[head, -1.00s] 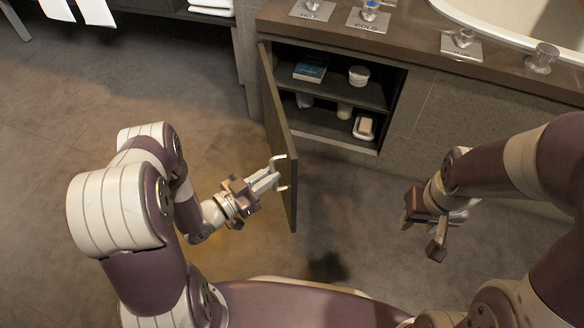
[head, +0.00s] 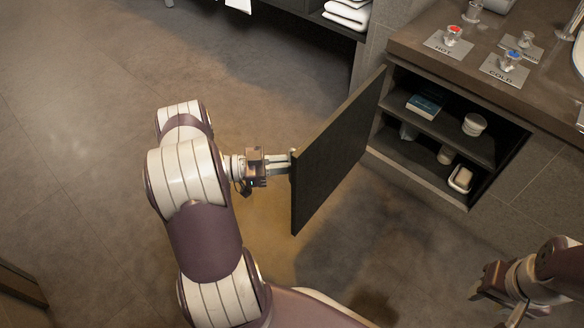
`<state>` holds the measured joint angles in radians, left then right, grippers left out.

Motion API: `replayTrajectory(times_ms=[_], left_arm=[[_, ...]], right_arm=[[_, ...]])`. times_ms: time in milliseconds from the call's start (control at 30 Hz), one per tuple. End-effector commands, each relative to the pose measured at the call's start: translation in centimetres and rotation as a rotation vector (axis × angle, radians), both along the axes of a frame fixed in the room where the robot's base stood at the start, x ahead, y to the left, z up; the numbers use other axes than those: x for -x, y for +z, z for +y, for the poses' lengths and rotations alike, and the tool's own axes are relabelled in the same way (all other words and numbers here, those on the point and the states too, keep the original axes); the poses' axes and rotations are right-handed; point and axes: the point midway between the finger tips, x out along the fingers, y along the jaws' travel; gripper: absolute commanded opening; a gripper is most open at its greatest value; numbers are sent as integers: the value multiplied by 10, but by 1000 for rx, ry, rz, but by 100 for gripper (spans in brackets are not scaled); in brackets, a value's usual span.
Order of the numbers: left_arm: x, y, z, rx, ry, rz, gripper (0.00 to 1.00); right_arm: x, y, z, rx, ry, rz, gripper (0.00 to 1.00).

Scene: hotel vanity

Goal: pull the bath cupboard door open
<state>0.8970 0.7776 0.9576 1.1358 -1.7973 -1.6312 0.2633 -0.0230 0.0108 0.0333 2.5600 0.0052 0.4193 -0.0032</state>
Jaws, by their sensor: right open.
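The bath cupboard door (head: 335,155) stands swung wide out from the cupboard (head: 440,130), its dark inner face towards me. The handle is largely hidden behind the door's free edge. My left gripper (head: 284,162) is at that edge, on the outer side of the door, with its fingers pointing at it. Its fingertips are partly hidden, and I cannot tell whether they grip the handle. My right gripper (head: 488,294) is open and empty at the lower right, away from the door.
The cupboard holds a blue book (head: 427,104), a white jar (head: 474,124) and a soap dish (head: 461,179). The counter (head: 425,42) above carries taps. Towels (head: 348,12) lie on a shelf at the top. The floor left of the door is clear.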

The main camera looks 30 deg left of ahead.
Motion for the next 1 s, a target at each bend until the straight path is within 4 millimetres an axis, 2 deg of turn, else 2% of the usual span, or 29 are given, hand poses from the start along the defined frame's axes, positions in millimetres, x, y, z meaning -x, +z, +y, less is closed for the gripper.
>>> replayTrajectory(times_ms=[267, 300, 367, 400, 733, 867, 1000], left_arm=[[-4, 3, 2, -8, 7, -8, 0], [-4, 3, 2, -8, 7, -8, 16], [-4, 3, 2, -7, 6, -7, 35], [-4, 2, 2, -6, 6, -7, 38], [2, 3, 6, 0, 7, -4, 38], [19, 6, 29, -2, 10, -4, 38], [43, 6, 60, -2, 9, -5, 38]], right_arm=[[0, 0, 0, 0, 0, 0, 43], [0, 0, 0, 0, 0, 0, 43], [0, 0, 0, 0, 0, 0, 43], [0, 0, 0, 0, 0, 0, 43], [0, 5, 0, 0, 0, 0, 43], [0, 19, 0, 0, 0, 0, 43], [0, 31, 0, 0, 0, 0, 43]])
